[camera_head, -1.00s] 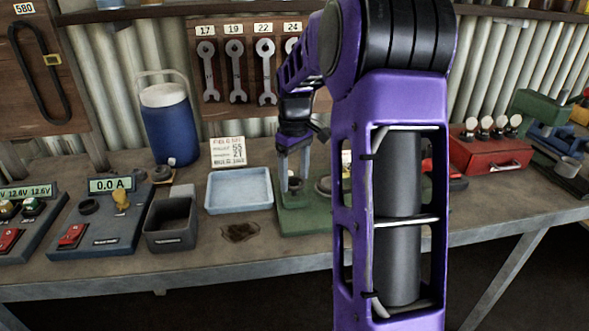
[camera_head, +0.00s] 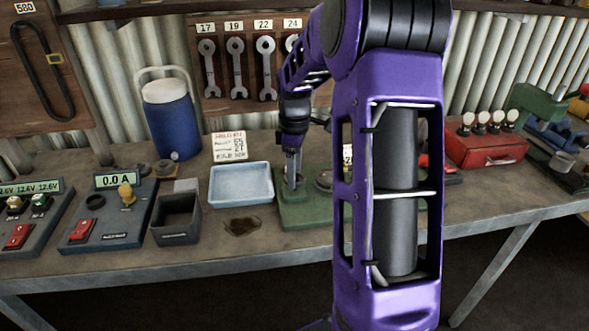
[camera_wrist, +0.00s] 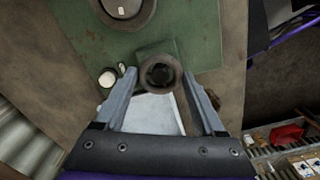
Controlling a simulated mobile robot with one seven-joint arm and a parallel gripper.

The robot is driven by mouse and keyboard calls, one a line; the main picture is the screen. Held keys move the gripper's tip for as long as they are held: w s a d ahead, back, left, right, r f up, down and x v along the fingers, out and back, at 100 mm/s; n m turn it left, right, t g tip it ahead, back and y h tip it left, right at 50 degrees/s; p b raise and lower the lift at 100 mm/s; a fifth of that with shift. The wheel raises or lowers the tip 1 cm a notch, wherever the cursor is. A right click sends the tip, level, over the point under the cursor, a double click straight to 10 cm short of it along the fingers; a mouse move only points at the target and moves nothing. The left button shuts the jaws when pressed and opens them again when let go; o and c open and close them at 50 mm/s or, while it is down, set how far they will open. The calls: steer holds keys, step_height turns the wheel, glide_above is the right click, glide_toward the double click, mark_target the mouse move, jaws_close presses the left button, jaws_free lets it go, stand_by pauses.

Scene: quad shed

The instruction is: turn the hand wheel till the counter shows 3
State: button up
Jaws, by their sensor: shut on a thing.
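My gripper (camera_head: 291,184) points down over a green base plate (camera_head: 293,216) on the bench. In the wrist view its fingers (camera_wrist: 160,82) stand on either side of a dark round piece (camera_wrist: 160,70) with a hollow top, on a green block. The jaws are shut on this piece, which I cannot surely name as the hand wheel. A larger round part (camera_wrist: 122,10) with a white mark lies on the same plate, cut by the top edge of the wrist view. A pale knob (camera_wrist: 107,78) is beside the left finger. I can read no counter; my arm hides part of the plate.
A pale blue tray (camera_head: 241,199), a dark open bin (camera_head: 177,237) and a blue jug (camera_head: 172,128) stand left of the plate. Two panels with displays are further left. A red box (camera_head: 487,150) stands at the right. Bare bench lies in front.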

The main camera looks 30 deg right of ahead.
stand_by(0.3)
steer(key=o, duration=1.3)
steer(key=shift+o, duration=0.2)
step_height(320, 180, up, 18)
steer(key=p, duration=0.1)
steer(key=shift+f, duration=0.25)
